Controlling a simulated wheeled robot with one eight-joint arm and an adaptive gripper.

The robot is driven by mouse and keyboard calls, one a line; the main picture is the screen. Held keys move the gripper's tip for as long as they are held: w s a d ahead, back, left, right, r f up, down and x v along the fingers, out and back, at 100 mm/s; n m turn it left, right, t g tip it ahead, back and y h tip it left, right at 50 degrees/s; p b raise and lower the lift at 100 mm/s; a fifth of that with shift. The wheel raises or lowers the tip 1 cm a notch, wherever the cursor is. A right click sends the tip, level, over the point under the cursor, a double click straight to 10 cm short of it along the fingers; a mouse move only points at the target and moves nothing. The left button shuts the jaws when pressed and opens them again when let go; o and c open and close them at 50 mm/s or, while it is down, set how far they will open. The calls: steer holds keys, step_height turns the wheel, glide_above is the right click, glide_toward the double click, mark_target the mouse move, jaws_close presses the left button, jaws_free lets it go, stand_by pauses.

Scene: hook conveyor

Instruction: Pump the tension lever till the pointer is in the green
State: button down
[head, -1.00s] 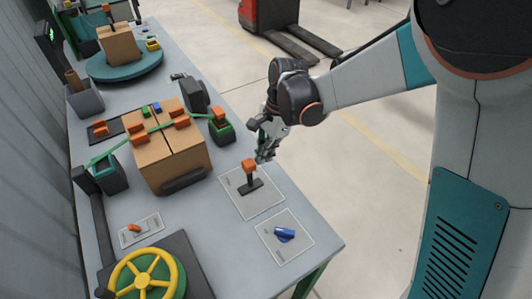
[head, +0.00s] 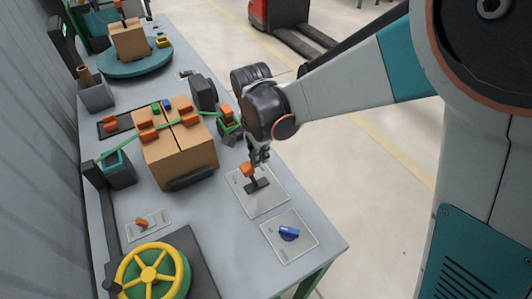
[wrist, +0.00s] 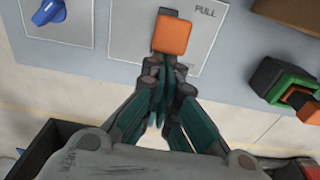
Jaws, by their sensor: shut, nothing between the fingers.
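The tension lever (head: 247,170) has an orange knob on a dark base, set on a pale plate on the bench. In the wrist view its orange knob (wrist: 172,34) is just beyond my fingertips, on a plate marked "PULL". My gripper (head: 258,158) is beside the knob on its right in the head view, with its fingers shut and nothing between them. The shut fingers also show in the wrist view (wrist: 168,75). They look very close to the knob, but I cannot tell if they touch. I cannot make out a pointer or a green zone.
A strapped cardboard box (head: 180,150) stands left of the lever. A blue knob (head: 289,233) on its own plate is nearer the front edge. A yellow handwheel (head: 150,270) and a small orange switch (head: 142,222) are at the lower left. Open floor lies right of the bench.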

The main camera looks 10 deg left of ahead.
mark_target(248, 166)
steer(key=shift+s+a+t+h, duration=0.5)
steer(key=shift+s+a+h, duration=0.3)
steer(key=shift+a, duration=0.25)
steer(key=shift+s+a+f, duration=0.1)
steer(key=shift+s+a, duration=0.25)
steer(key=shift+a, duration=0.1)
steer(key=shift+w+d+r, duration=0.3)
steer(key=w+d+p+v, duration=0.1)
steer(key=d+p+v, duration=0.1)
steer(key=p+v, duration=0.5)
steer(key=v, duration=0.4)
steer(key=shift+r, duration=0.15)
steer(key=shift+w+d, duration=0.1)
steer(key=shift+w, duration=0.1)
